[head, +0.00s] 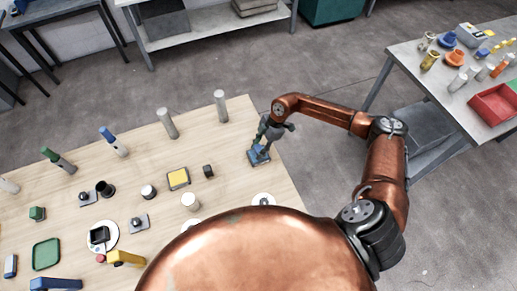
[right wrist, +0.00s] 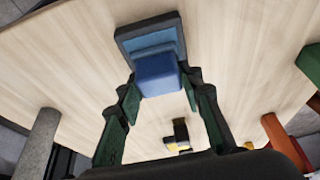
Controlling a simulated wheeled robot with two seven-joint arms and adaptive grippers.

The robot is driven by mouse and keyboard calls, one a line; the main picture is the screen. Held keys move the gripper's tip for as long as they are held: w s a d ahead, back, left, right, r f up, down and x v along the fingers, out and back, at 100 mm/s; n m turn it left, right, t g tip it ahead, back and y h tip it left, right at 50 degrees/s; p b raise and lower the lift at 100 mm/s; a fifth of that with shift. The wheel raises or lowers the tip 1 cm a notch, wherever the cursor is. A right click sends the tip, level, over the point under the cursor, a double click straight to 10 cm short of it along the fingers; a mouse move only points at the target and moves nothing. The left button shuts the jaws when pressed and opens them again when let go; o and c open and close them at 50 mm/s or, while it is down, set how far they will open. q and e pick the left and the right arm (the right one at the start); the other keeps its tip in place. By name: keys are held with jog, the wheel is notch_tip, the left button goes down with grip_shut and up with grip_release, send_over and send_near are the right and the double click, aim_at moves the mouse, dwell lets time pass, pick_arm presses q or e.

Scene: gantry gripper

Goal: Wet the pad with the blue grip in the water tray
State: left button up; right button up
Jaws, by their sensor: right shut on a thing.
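The water tray (head: 252,160), light blue inside a dark rim, sits near the right edge of the wooden table. It also shows in the right wrist view (right wrist: 127,38). My right gripper (head: 262,146) points down over it. In the right wrist view, my right gripper (right wrist: 161,82) is shut on the blue grip (right wrist: 158,76), a blue block between its green-lined fingers. The grip is in front of the tray there. The pad under the grip is hidden, and I cannot tell whether it touches the water. My left gripper is not in view.
A yellow pad in a dark frame (head: 178,178) and a small black block (head: 208,171) lie left of the tray. Upright grey cylinders (head: 221,106) stand along the far edge. A side table (head: 430,62) with a red bin (head: 494,106) is at the right.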

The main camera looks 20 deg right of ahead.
aim_at(258, 149)
jog(key=shift+s+f, duration=0.1)
notch_tip(258, 149, up, 7)
jog(key=p, duration=0.6)
jog(key=shift+p, duration=0.35)
dwell(0.5)
